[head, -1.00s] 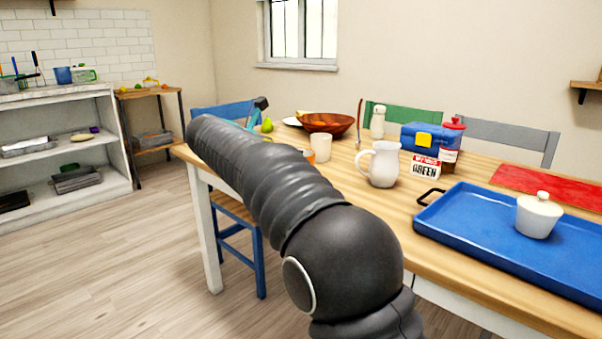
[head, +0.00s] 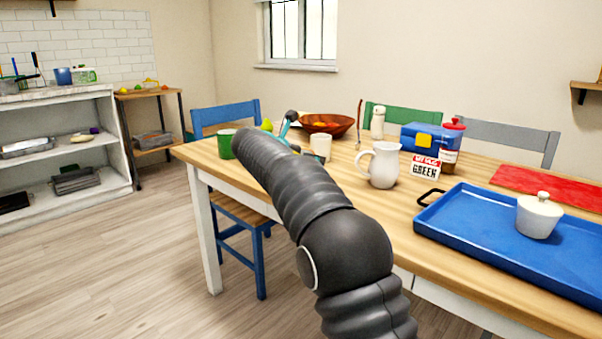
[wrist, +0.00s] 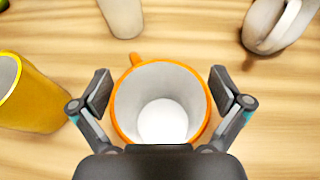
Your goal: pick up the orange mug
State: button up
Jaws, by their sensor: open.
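The orange mug (wrist: 122,122) stands upright on the wooden table, seen from above in the wrist view. Its inside is white and empty, and its handle points up and slightly left in that view. My gripper (wrist: 160,90) is open, with one finger on each side of the mug's rim. Small gaps show between the fingers and the mug. In the head view my arm hides the orange mug, and only a small part of my gripper (head: 288,122) shows past the arm.
A yellow cup (wrist: 32,98) stands left of the mug, with a cream cup (wrist: 122,16) and a white pitcher (wrist: 272,24) beyond. The head view shows a green mug (head: 225,145), the pitcher (head: 381,167), a wooden bowl (head: 327,124) and a blue tray (head: 480,240).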

jog(key=c, duration=1.3)
jog(key=shift+c, duration=0.2)
